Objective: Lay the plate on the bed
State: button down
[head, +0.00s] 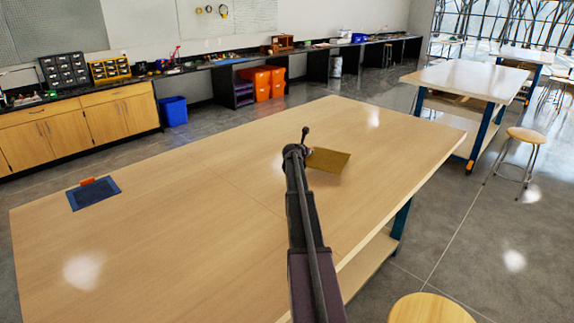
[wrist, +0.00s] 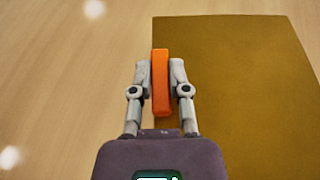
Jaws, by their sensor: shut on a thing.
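The plate (head: 330,160) is a flat gold-brown sheet with an orange grip piece (wrist: 160,82) at its edge. My gripper (wrist: 160,75) is shut on this orange piece, one finger on each side. In the wrist view the plate (wrist: 235,95) extends to the right of the fingers. In the head view my gripper (head: 301,147) is just left of the plate, over the middle of the table. The plate seems to be a little above the tabletop. The bed (head: 95,194) appears to be the dark blue rectangular pad at the table's left, with an orange piece (head: 87,181) at its far edge.
The long wooden table (head: 200,225) is clear between the plate and the bed. A stool (head: 430,308) stands by its near right side, another stool (head: 526,136) farther right. A second table (head: 465,78) and a wall counter (head: 110,88) are beyond.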

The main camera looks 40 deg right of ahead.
jog(key=shift+a, duration=0.1)
jog(key=shift+n, duration=0.3)
jog(key=w+a, duration=0.2)
jog(key=a, duration=0.3)
jog(key=w+a, duration=0.3)
jog(key=a, duration=0.1)
jog(key=w+a+f, duration=0.1)
jog(key=w+a, duration=0.1)
jog(key=a, duration=0.3)
jog(key=shift+w+a+b, duration=0.2)
jog(key=shift+a+b, duration=0.1)
jog(key=shift+t, duration=0.4)
jog(key=w+a, duration=0.1)
jog(key=a, duration=0.4)
jog(key=w+a, duration=0.2)
jog(key=a, duration=0.4)
jog(key=w+a, duration=0.2)
jog(key=a, duration=0.4)
jog(key=shift+d, duration=0.1)
jog(key=b, duration=0.2)
send_over(256, 167)
jog(key=shift+f, duration=0.75)
